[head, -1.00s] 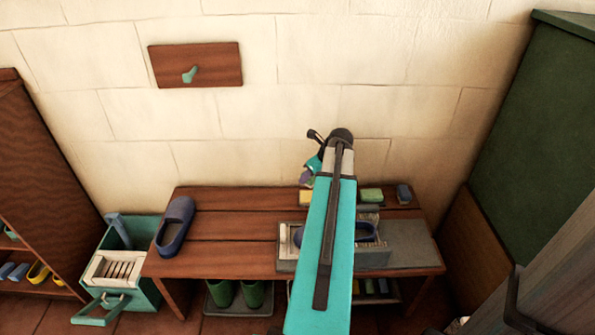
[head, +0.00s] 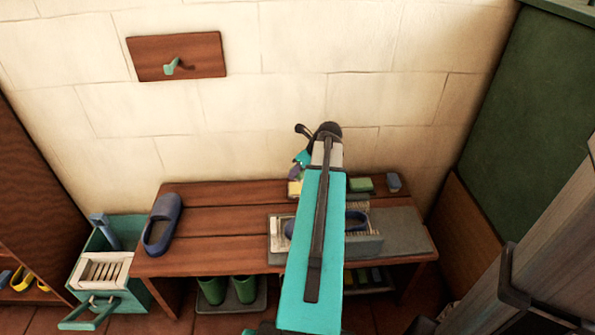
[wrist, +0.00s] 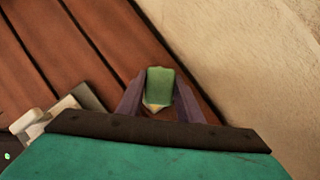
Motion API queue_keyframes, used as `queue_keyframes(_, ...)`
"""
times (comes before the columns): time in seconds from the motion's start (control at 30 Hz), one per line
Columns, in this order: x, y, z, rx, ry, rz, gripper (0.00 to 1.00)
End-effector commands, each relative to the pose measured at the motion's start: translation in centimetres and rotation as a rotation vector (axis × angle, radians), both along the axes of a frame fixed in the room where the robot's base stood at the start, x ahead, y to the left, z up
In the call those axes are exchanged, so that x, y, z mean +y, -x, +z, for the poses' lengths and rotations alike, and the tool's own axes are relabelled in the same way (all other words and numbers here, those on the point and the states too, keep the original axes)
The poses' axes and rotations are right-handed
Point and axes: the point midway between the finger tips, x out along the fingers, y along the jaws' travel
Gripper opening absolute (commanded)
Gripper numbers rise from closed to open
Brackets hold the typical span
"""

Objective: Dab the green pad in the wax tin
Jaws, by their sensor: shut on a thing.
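My gripper (wrist: 160,100) is shut on a green pad (wrist: 160,84) with a pale yellowish lower edge, held between its purple fingers. In the head view my gripper (head: 296,171) is small and partly hidden by my arm, above the back of the bench. A yellow item (head: 294,188) sits just below it there. Another green block (head: 360,184) lies to the right on the bench's back edge. I cannot make out a wax tin for sure in either view.
The wooden bench (head: 220,222) holds a blue clog (head: 162,224) at left. A grey-blue block (head: 393,182) stands at the back right. The wall is close behind.

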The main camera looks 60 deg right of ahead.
Motion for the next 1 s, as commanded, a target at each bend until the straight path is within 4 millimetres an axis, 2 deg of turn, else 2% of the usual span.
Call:
queue_keyframes(0.03, 0.0, 0.0, -0.8, 0.0, 0.0, 0.0, 0.15)
queue_keyframes(0.5, 0.0, -0.1, -3.7, 0.0, 0.0, 0.001, 0.15)
queue_keyframes(1.0, 0.1, -0.1, -4.3, 0.0, 0.0, 0.002, 0.15)
